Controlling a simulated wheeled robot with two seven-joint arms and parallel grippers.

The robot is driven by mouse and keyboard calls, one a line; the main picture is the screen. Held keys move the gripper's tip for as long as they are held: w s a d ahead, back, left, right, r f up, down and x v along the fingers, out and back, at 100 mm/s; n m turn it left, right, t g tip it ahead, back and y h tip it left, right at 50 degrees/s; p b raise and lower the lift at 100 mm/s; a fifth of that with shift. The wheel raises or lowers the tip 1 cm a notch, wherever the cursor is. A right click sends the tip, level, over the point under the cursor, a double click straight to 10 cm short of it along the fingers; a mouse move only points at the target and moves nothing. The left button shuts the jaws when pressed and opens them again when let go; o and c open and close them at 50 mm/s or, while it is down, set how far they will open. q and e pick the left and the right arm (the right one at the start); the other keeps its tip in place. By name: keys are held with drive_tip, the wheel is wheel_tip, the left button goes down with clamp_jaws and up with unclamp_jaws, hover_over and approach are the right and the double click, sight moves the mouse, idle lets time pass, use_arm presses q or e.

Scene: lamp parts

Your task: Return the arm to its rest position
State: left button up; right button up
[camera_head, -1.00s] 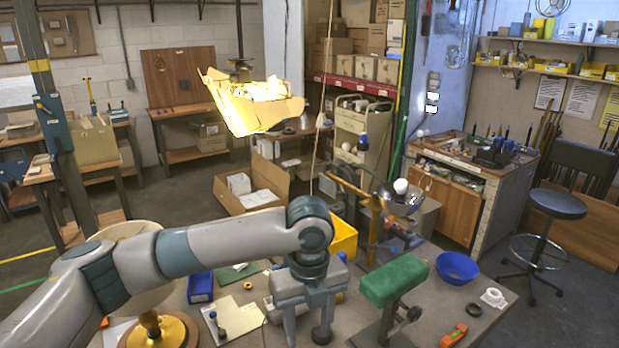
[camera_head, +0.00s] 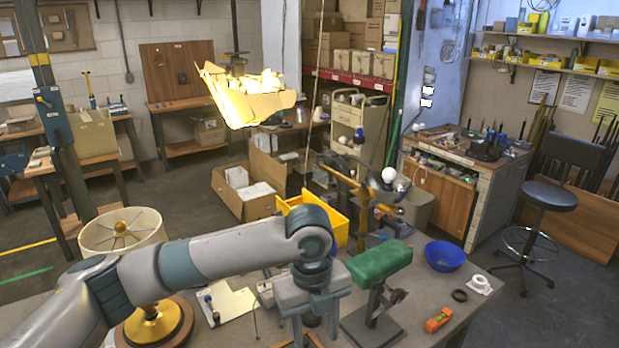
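My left gripper (camera_head: 316,332) hangs over the front of the workbench, pointing down. Its two fingers are apart, and I see nothing between them; the tips are near the lower picture edge. My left arm crosses from the lower left. A brass lamp base (camera_head: 155,326) on a round wooden foot stands at the lower left, partly behind the arm. A cream lampshade (camera_head: 122,230) is beyond the arm, its lower part hidden. A white bulb (camera_head: 389,175) shows at a metal dish behind the bench. My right gripper is not in view.
On the bench are a green padded stand (camera_head: 379,262) right of the gripper, a blue bowl (camera_head: 445,256), a black ring (camera_head: 459,295), a white fitting (camera_head: 480,285) and an orange level (camera_head: 438,319). A yellow bin (camera_head: 330,220) is behind the gripper. A lit shade (camera_head: 245,95) hangs above.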

use_arm(q)
drive_tip(key=s+d+f+n+t+h, duration=0.1)
drive_tip(key=s+d+f+n+h, duration=0.15)
drive_tip(key=s+f+n, duration=0.3)
drive_tip(key=s+d+f+n+t+h, duration=0.1)
drive_tip(key=s+d+f+n+h, duration=0.1)
drive_tip(key=s+f+n+h, duration=0.3)
drive_tip(key=s+a+f+n+t+y, duration=0.1)
drive_tip(key=s+a+f+n+y, duration=0.2)
drive_tip(key=s+a+f+n, duration=0.45)
drive_tip(key=s+a+f+n+y, duration=0.2)
drive_tip(key=s+a+n, duration=0.25)
drive_tip(key=a, duration=0.65)
drive_tip(key=s+a+f+n+t+y, duration=0.1)
drive_tip(key=s+a+f+n+y, duration=0.3)
drive_tip(key=a+n, duration=0.4)
drive_tip(key=s+a+f+m+g+h+b, duration=0.2)
drive_tip(key=f+b, duration=0.6)
drive_tip(key=f, duration=3)
drive_tip(key=s+a+f+b, duration=0.1)
drive_tip(key=s+f+b, duration=0.2)
drive_tip(key=s+f, duration=0.6)
drive_tip(key=s+a+f+y+b, duration=0.1)
drive_tip(key=s+f+b, duration=0.3)
drive_tip(key=s+f, duration=0.5)
wheel_tip(320, 180, down, 6)
drive_tip(key=shift+s+a+r+g, duration=0.1)
drive_tip(key=shift+s+a+g, duration=0.2)
drive_tip(key=shift+s+g, duration=0.1)
